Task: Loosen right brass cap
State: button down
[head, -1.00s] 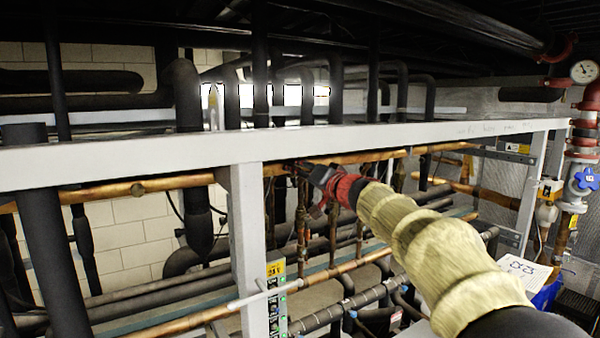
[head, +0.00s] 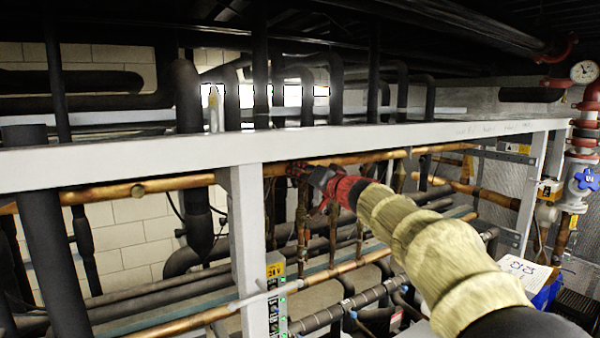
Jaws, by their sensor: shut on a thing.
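My gripper (head: 298,171) is at the copper pipe just under the white beam, a little right of the white upright post. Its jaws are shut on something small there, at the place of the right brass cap. The cap itself is hidden behind the jaws and the red wrist part. Another brass cap (head: 138,190) shows on the copper pipe (head: 100,195) left of the post, apart from my gripper.
The white beam (head: 400,139) runs just above my gripper, and the white post (head: 246,230) stands close on its left. Thin vertical copper pipes (head: 332,235) hang below it. A gauge (head: 584,71) and a blue valve handle (head: 587,179) are at the far right.

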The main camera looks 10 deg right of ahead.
jog(key=shift+f+n+b, duration=0.15)
jog(key=shift+n+b, duration=0.65)
jog(key=shift+n, duration=7.45)
jog(key=shift+f+n+b, duration=0.1)
jog(key=shift+n+b, duration=0.65)
jog(key=shift+n, duration=7.5)
jog(key=c, duration=2)
grip_release()
jog(key=o, duration=0.4)
jog(key=shift+r, duration=0.2)
